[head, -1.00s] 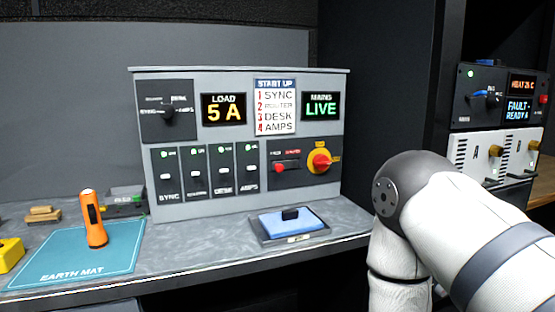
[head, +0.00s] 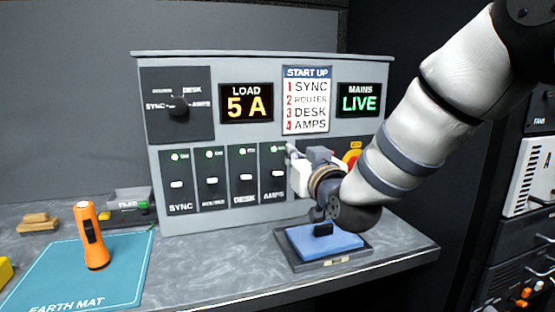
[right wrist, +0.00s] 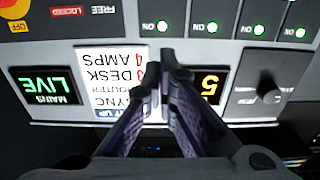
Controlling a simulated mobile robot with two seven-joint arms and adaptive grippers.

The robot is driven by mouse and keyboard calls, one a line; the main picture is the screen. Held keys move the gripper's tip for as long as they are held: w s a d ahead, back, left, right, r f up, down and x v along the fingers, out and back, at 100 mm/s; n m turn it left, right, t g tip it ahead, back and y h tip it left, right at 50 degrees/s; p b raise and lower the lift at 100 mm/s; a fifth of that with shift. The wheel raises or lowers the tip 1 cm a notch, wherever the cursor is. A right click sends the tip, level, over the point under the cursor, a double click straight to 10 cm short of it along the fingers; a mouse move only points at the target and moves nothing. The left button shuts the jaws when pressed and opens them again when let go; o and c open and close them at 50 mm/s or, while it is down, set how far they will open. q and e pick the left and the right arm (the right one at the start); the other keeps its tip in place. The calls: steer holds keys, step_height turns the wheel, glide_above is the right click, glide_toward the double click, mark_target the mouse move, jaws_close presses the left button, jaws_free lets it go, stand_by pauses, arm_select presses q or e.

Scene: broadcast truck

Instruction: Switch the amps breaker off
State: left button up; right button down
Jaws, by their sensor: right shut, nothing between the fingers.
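The amps breaker (head: 277,174) is the rightmost in the row of breakers on the grey panel. Its green ON light is lit, and its white lever shows just left of my right gripper. My right gripper (head: 290,148) is at the panel's front, its fingertips beside the top right of the amps breaker, shut and empty. In the right wrist view, which is upside down, the closed fingertips (right wrist: 166,58) point at the panel close to the amps breaker's lit light (right wrist: 162,26). I cannot tell whether they touch. My left gripper is not in view.
The sync (head: 177,184), router (head: 212,181) and desk (head: 243,177) breakers stand close to the left, lights green. The mains rotary switch (head: 352,157) is partly behind my right arm. A blue pad (head: 345,241) in a tray lies below. An orange torch (head: 91,236) stands left.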

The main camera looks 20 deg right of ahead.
mark_target(275, 147)
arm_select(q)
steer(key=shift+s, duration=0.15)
arm_select(e)
steer(key=shift+f, duration=0.15)
steer(key=w, duration=0.3)
steer(key=w+b, duration=0.1)
steer(key=w, duration=0.2)
steer(key=w+f+b, duration=0.1)
steer(key=w, duration=0.3)
steer(key=shift+a+f, duration=0.1)
steer(key=shift+a, duration=0.1)
steer(key=shift+s+f, duration=0.3)
steer(key=shift+f, duration=0.1)
steer(key=shift+s+f, duration=0.4)
steer(key=shift+f, duration=0.4)
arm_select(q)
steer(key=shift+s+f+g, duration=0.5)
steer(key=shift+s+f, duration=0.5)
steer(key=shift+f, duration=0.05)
arm_select(e)
steer(key=shift+f, duration=0.1)
